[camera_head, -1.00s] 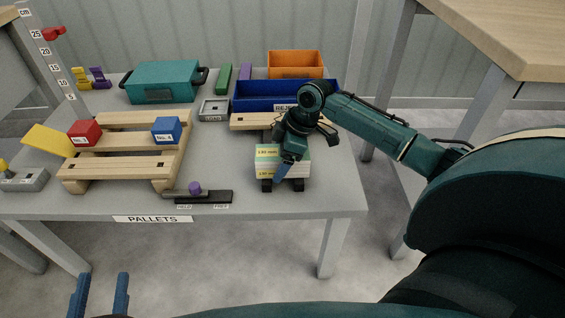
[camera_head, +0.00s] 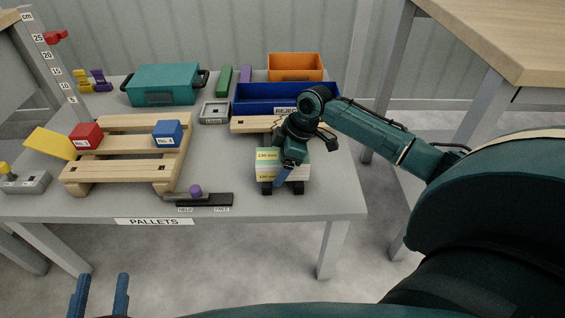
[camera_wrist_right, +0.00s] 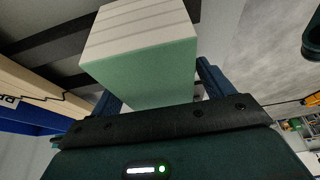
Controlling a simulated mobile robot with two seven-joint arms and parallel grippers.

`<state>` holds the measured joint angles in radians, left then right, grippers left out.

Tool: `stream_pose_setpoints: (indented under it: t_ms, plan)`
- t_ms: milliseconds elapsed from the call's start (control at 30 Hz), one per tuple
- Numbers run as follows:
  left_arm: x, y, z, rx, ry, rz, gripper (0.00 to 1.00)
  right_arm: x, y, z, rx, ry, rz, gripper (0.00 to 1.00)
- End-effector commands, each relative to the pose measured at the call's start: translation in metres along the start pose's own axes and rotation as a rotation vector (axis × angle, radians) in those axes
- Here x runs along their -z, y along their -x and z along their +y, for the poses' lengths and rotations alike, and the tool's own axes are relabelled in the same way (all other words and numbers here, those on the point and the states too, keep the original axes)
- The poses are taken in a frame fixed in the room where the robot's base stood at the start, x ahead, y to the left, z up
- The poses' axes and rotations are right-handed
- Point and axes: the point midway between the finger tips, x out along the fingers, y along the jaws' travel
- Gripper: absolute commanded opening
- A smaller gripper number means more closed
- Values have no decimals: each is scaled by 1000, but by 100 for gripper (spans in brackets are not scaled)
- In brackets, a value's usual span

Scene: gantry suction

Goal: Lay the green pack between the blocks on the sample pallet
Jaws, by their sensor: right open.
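The green pack (camera_head: 298,157), pale green and cream with a yellow label, rests on black supports at the table's front right. My right gripper (camera_wrist_right: 160,85) is open, with its fingers either side of the pack's green face in the right wrist view. In the head view one blue finger shows at the pack's front; the other is hidden. The wooden slatted sample pallet (camera_head: 115,166) stands at the left, carrying a red block (camera_head: 86,136) and a blue block (camera_head: 167,134) with a gap between them. My left gripper (camera_head: 100,285) is open and empty, below the table's front edge.
A dark bar with a purple knob (camera_head: 196,190) lies between pallet and pack. A yellow flap (camera_head: 49,141) leans at the pallet's left.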

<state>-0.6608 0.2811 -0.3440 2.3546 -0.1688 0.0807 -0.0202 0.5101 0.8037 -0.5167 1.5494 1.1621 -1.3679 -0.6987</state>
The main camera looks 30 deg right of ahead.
Motion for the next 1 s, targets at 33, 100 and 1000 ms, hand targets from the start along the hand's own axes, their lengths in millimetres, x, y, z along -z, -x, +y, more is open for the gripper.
stream_pose_setpoints:
  t_ms: [33, 100, 1000]
  plan:
    - [0, 0, 0, 0, 0, 0, 36, 0, 0, 0, 0, 0, 0, 80]
    - [0, 0, 0, 0, 0, -1, 36, 0, 0, 0, 1, 0, 0, 80]
    - [-1, 0, 0, 0, 1, -1, 36, 0, 1, 0, -1, 0, 1, 22]
